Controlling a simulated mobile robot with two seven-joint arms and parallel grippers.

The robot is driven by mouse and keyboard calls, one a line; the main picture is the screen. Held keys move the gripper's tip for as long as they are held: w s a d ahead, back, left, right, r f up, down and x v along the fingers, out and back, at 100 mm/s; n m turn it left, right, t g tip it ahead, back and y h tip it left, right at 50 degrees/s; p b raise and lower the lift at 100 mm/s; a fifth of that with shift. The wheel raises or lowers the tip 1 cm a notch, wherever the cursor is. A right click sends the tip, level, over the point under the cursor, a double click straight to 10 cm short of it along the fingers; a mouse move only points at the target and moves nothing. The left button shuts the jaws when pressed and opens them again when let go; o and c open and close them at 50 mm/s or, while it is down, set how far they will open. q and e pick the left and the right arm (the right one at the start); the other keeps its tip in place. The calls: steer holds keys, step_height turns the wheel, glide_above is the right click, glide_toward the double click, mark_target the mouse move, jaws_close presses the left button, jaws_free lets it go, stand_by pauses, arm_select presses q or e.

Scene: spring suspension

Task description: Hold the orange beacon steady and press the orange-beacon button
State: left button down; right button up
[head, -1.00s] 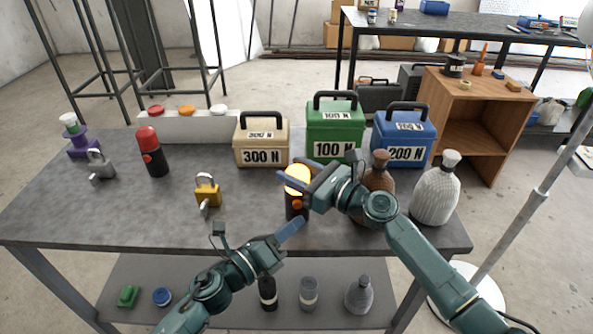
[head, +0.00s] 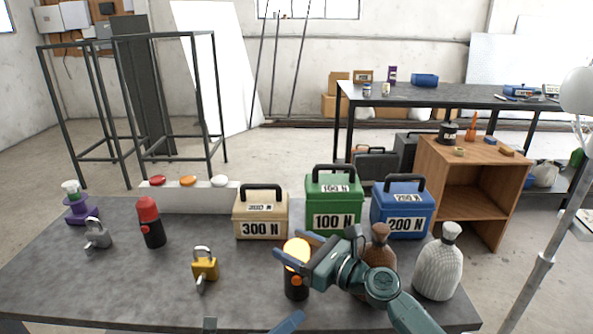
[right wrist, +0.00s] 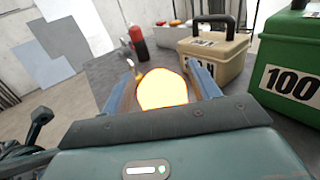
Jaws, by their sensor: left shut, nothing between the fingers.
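The orange beacon (head: 297,287) stands upright on the table, a dark cylinder with a glowing yellow-orange dome. It also shows in the right wrist view (right wrist: 162,90). My right gripper (head: 296,247) has its blue fingers on either side of the beacon's upper part and looks shut on it. My left gripper (head: 287,322) shows only as a blue fingertip at the bottom edge; it is shut and empty, apart from the beacon. A white panel (head: 205,198) at the back bears red, orange (head: 188,181) and white buttons.
Beige (head: 261,217), green (head: 333,204) and blue (head: 402,208) weight boxes stand behind.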

steer(key=shift+o, duration=0.8)
steer(key=v, duration=1.2)
steer(key=s+f+n+h, duration=0.6)
steer(key=s+f+n, duration=0.4)
steer(key=f+n, duration=0.35)
arm_select(q)
steer(key=s+a+f+n+g+y, duration=0.1)
steer(key=s+a+f+n+y, duration=0.4)
steer(key=n, duration=1.1)
steer(key=s+a+f+n+g+y, duration=0.1)
steer(key=s+a+f+n+y, duration=0.4)
steer(key=n, duration=1.1)
steer(key=s+a+f, duration=0.3)
steer(key=s+f, duration=0.1)
steer(key=shift+s, duration=0.25)
arm_select(e)
steer(key=s+d+f+n+h, duration=0.5)
steer(key=s+f+n, duration=0.2)
steer(key=s+n, duration=0.4)
steer(key=n, duration=0.3)
steer(key=shift+n, duration=0.35)
